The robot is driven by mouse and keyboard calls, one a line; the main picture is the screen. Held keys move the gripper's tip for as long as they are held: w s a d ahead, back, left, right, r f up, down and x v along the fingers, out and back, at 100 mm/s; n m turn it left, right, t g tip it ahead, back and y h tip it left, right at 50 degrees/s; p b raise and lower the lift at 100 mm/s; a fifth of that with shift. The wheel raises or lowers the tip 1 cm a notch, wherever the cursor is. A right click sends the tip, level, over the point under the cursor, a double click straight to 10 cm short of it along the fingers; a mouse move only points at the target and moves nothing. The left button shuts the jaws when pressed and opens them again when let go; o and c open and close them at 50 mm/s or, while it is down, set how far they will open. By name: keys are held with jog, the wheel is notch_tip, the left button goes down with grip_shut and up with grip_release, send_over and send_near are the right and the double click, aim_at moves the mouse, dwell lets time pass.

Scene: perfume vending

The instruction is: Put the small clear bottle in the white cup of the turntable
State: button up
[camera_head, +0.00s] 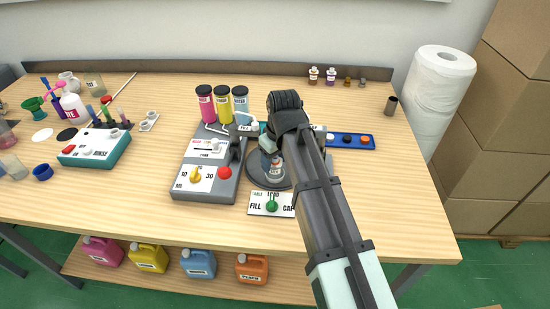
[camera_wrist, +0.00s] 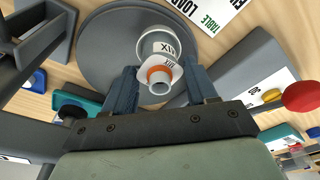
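My gripper (camera_wrist: 162,78) points down over the turntable (camera_wrist: 100,45), one finger on each side of the small clear bottle (camera_wrist: 162,88). It looks shut on the bottle, with little or no gap at the sides. The bottle has an open neck, an orange ring and a white label. The white cup (camera_wrist: 146,45), marked MIX, is on the turntable directly behind the bottle in the wrist view. Whether the bottle's base is inside the cup is hidden. In the head view my arm covers much of the turntable (camera_head: 252,178).
A grey dispenser (camera_head: 183,187) with a red button (camera_head: 225,172) and several coloured cylinders stands left of the turntable. A FILL/CAP plate (camera_head: 258,209) lies in front. A blue tray (camera_head: 366,141) is to the right.

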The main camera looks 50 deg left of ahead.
aim_at(280, 166)
jog(key=shift+o, duration=1)
jog(key=shift+r, duration=0.1)
notch_tip(280, 166, up, 12)
jog(key=d, duration=0.1)
jog(key=shift+d, duration=0.35)
jog(key=shift+w, duration=0.1)
